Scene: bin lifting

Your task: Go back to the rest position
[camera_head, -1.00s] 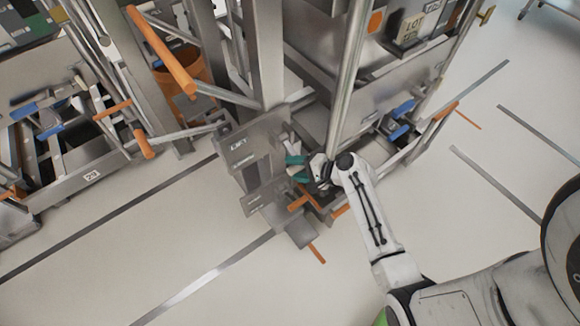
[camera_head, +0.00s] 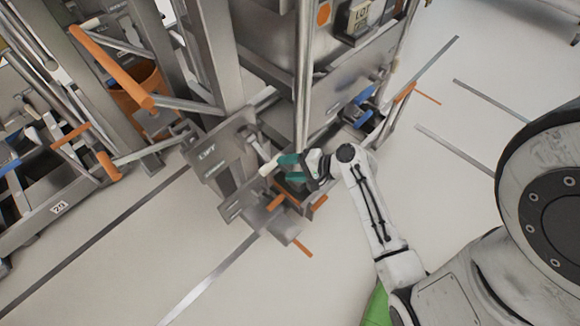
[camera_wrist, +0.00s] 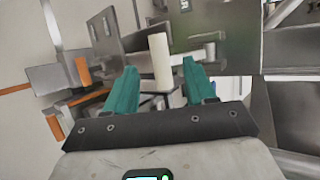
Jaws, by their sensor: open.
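My gripper (camera_head: 288,168) has two teal fingers and is at the lower front of the grey metal lifting machine (camera_head: 222,150). In the wrist view, my gripper (camera_wrist: 158,85) is open, with its fingers spread apart. A pale, whitish handle (camera_wrist: 160,60) stands upright between and beyond the fingertips in that view. The handle (camera_head: 268,166) also shows in the head view, just left of the fingers. I cannot tell whether a finger touches it.
An upright metal post (camera_head: 303,80) stands close behind my gripper. Orange bars (camera_head: 303,250) stick out low in front of the machine. An orange bin (camera_head: 137,92) stands at the left. The pale floor (camera_head: 320,285) in front is open.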

